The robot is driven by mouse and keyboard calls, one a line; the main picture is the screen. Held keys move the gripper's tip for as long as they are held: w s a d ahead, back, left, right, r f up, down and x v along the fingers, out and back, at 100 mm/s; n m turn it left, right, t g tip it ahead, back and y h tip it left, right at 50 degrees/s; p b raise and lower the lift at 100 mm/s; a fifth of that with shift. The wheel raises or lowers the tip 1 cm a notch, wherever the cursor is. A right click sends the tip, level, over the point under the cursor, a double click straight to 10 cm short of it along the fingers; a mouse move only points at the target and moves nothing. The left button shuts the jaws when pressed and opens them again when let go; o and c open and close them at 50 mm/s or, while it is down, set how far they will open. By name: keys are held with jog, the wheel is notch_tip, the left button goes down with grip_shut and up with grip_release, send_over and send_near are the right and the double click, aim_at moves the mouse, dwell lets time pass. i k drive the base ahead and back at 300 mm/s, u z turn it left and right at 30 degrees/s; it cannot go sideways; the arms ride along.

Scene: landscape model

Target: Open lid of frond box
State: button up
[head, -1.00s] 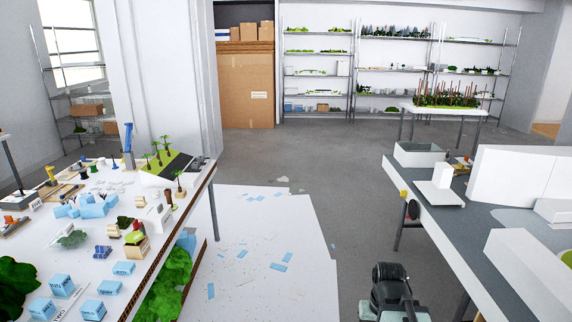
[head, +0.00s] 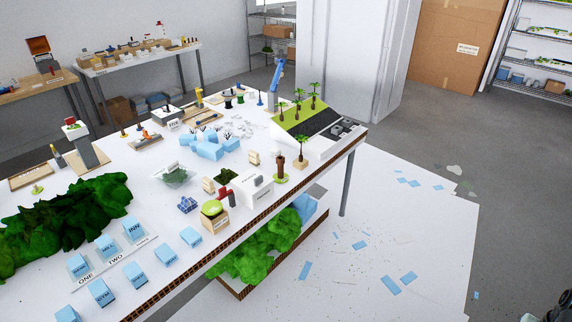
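No box can be read for sure as the frond box; the small labels are too small to read. A white box (head: 257,190) with a dark mark on its front stands near the front edge of the white table, with a red piece at its left. Left of it is a small wooden box (head: 214,222) with a rounded green-yellow top and a label on its front. Small palm trees (head: 301,146) stand at the table's far right corner, by a sloped green and black board. My gripper is not in view; only a dark bit of my arm shows at the bottom right corner.
The white table (head: 95,182) holds many small models, with blue labelled blocks (head: 134,274) at its front left. Green foliage (head: 255,255) lies on a shelf below its edge. A white floor sheet (head: 400,230) with blue scraps lies right of it.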

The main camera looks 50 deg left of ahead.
aim_at(252, 177)
jog(key=z, duration=0.15)
jog(key=i, duration=0.3)
jog(key=u, duration=3.45)
jog(key=i, duration=1.7)
jog(key=z, duration=0.05)
